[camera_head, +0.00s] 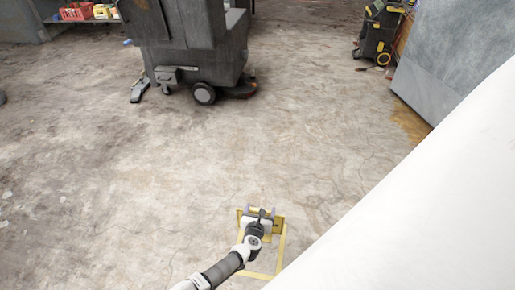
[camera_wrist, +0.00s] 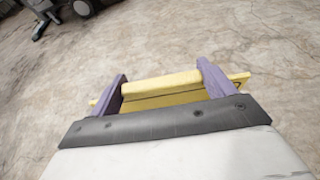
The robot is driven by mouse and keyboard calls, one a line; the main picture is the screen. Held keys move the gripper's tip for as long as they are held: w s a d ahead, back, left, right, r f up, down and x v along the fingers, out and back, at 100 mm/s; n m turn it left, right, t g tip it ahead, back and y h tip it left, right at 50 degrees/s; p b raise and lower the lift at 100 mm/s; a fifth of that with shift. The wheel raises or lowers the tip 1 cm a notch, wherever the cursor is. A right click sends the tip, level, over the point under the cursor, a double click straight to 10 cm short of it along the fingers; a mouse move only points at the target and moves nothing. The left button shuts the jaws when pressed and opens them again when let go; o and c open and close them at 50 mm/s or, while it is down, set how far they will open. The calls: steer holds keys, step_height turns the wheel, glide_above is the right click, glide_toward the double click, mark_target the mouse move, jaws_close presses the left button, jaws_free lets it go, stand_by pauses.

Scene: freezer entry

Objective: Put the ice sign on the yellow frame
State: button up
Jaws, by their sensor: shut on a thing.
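My gripper (camera_head: 261,213) is at the bottom centre of the head view, with its purple fingers on either side of the yellow ice sign (camera_wrist: 160,84) in the wrist view. The gripper is shut on the sign near its top edge. The sign also shows in the head view (camera_head: 278,223), partly hidden behind my gripper. The yellow frame (camera_head: 282,250) is an outline on the floor, just below and around the sign in the picture. My arm covers part of it. I cannot tell whether the sign touches the floor.
A grey floor-cleaning machine (camera_head: 190,45) stands at the upper left. A dark cart with yellow parts (camera_head: 376,38) stands at the upper right beside a grey metal panel (camera_head: 455,55). Red and yellow crates (camera_head: 76,12) sit at the back left. The concrete floor between is clear.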

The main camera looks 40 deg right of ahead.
step_height(320, 180, down, 16)
steer(key=b, duration=0.9)
steer(key=shift+f, duration=0.15)
steer(key=shift+f+b, duration=0.2)
steer(key=shift+b, duration=0.15)
steer(key=o, duration=1.2)
steer(key=shift+r, duration=0.1)
